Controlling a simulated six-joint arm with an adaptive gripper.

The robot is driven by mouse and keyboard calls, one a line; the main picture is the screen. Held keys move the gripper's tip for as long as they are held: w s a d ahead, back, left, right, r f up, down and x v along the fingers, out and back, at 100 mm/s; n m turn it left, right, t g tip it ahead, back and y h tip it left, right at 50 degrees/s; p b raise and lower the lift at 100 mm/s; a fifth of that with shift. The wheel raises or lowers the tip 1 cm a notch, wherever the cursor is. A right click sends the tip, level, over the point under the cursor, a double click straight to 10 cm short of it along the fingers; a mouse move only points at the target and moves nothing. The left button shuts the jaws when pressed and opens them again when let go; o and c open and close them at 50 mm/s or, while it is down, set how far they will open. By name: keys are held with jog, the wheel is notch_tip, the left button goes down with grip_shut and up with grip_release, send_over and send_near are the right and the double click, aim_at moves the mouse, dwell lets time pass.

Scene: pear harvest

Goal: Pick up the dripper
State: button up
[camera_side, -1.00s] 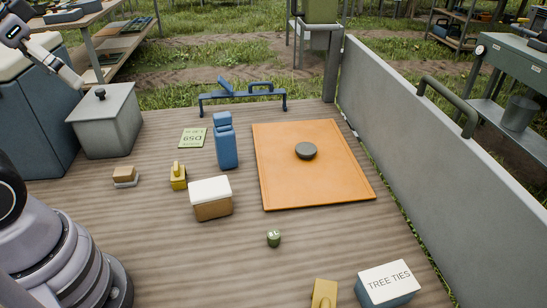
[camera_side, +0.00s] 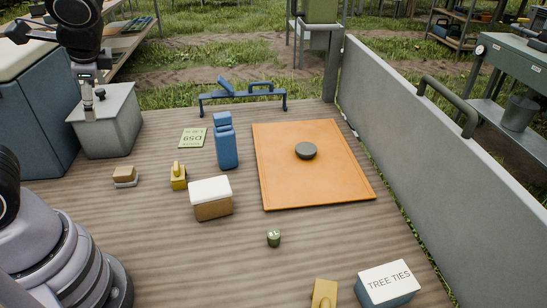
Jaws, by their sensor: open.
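A small green capped piece (camera_side: 273,238), which looks like the dripper, stands on the wooden deck in front of the orange mat (camera_side: 270,190). Nothing touches it. My gripper (camera_side: 89,117) is at the upper left, pointing down in front of the grey lidded box (camera_side: 124,132). It is open, with nothing seen in it, and far from the green piece. Its fingers are small in this view, and whether it touches the box cannot be told.
A white-topped brown box (camera_side: 211,200), a blue bottle (camera_side: 226,145) and a yellow item (camera_side: 178,176) stand left of the mat. A dark disc (camera_side: 306,151) lies on the mat. The tree ties box (camera_side: 388,286) is front right. A grey side wall (camera_side: 440,160) bounds the right.

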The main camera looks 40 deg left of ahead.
jog(key=w+d+f+m+t+y, duration=0.2)
jog(key=w+f+m+t+y, duration=0.15)
jog(key=w+m+y, duration=0.35)
jog(key=m+t+h, duration=0.7)
jog(key=m+t, duration=0.4)
jog(key=m, duration=0.6)
send_over(272, 235)
jog(key=a, duration=0.8)
notch_tip(272, 235, down, 15)
jog(key=s+d+f+m+h, duration=0.2)
jog(key=f, duration=0.2)
jog(key=s+d+f+m+h, duration=0.2)
jog(key=d+f+h, duration=0.1)
jog(key=s+d+f+m+g+h, duration=0.1)
jog(key=s+d+f+m+h, duration=0.1)
jog(key=f+m, duration=0.1)
jog(key=shift+d+f, duration=0.15)
jog(key=shift+f, duration=0.7)
jog(key=shift+d+f+h, duration=0.1)
jog(key=shift+f+h, duration=0.2)
jog(key=shift+f, duration=0.05)
jog(key=x, duration=0.7)
jog(key=shift+c, duration=0.4)
jog(key=c, duration=0.8)
